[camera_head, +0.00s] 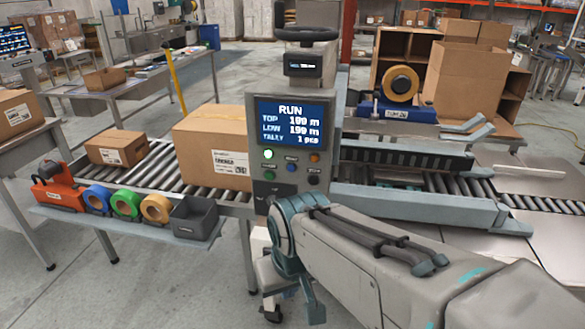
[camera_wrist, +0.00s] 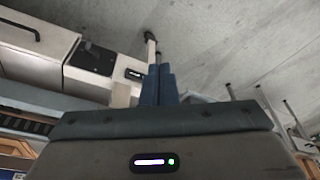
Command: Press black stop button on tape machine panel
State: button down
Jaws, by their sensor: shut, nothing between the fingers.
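The tape machine panel (camera_head: 252,120) stands upright in the middle of the head view. Its screen (camera_head: 290,124) reads RUN, TOP 199 m, LOW 199 m, TALLY 1 pcs. Below are a lit green lamp (camera_head: 267,154), a blue button (camera_head: 291,168), an orange button (camera_head: 314,157), a green button (camera_head: 269,175) and a black button (camera_head: 313,180) at lower right. My arm crosses just below the panel. My gripper (camera_wrist: 159,70) shows in the wrist view with its blue fingers together and empty. I cannot make out its fingertips in the head view, nor the panel buttons in the wrist view.
A large carton (camera_head: 207,150) sits on the roller conveyor left of the panel. Tape rolls, an orange dispenser (camera_head: 62,187) and a grey bin (camera_head: 194,219) line a front shelf. The tape machine's side rails (camera_head: 420,206) and a blue tape head (camera_head: 395,112) are at right.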

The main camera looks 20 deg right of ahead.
aim_at(313, 181)
jog(key=w+a+f+m+t+y+b, duration=0.3)
jog(key=w+a+f+m+y+b, duration=0.15)
jog(key=w+m+y, duration=0.5)
jog(key=w+d+m+t+h, duration=0.2)
jog(key=w+d+m+t, duration=0.1)
jog(key=d, duration=0.3)
jog(key=w+d+r+m+t+h+b, duration=0.1)
jog(key=w+d+m+t+h, duration=0.1)
jog(key=d+m, duration=0.4)
jog(key=w+d+r+m+t+h, duration=0.1)
jog(key=w+d+m+t+h, duration=0.1)
jog(key=w+d+m+t, duration=0.3)
jog(key=shift+d+t, duration=0.5)
jog(key=shift+d, duration=0.25)
jog(key=shift+w+d, duration=0.8)
jog(key=shift+w, duration=0.4)
jog(key=shift+w+d, duration=0.85)
jog(key=shift+w, duration=0.4)
jog(key=shift+w+d, duration=0.8)
jog(key=shift+w, duration=0.4)
